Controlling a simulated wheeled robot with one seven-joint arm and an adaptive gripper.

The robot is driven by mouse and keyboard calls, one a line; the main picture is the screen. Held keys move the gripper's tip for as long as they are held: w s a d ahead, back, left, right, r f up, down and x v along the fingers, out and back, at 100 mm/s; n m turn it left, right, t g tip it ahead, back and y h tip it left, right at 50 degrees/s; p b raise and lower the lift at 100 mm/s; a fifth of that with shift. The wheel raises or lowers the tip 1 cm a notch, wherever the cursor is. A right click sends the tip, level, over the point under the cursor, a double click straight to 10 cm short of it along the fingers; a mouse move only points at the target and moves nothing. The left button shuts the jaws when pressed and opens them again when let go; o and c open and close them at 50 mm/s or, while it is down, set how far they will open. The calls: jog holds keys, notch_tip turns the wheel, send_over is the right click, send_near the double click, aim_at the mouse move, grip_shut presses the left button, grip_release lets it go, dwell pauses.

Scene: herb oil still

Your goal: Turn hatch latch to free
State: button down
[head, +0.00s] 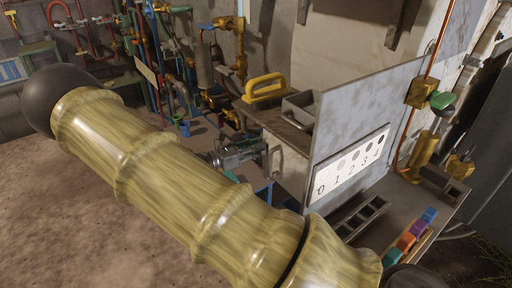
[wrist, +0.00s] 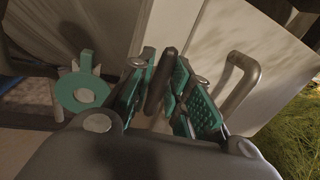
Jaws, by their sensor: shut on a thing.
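In the wrist view, my gripper (wrist: 158,92) has its teal-padded fingers closed around a dark, narrow bar (wrist: 160,75), which looks like the latch. The bar stands roughly upright in the picture, in front of a pale panel (wrist: 190,35) that looks like the hatch. The fingers hide the bar's lower part, and its mount is not clear. In the head view, my gripper (head: 258,150) is at the pale hatch front (head: 288,168), below a yellow handle (head: 265,88). The latch is too small to make out there.
A bent metal handle (wrist: 238,80) is close to the right of my fingers. A teal ring-shaped part (wrist: 82,94) is at the left. A grey board with a numbered plate (head: 350,160) stands right of the hatch. Colored blocks (head: 408,240) sit at lower right. Pipes fill the back.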

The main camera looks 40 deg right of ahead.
jog(key=c, duration=1.4)
grip_release()
jog(key=shift+s, duration=0.15)
jog(key=v, duration=1.2)
jog(key=shift+f, duration=0.15)
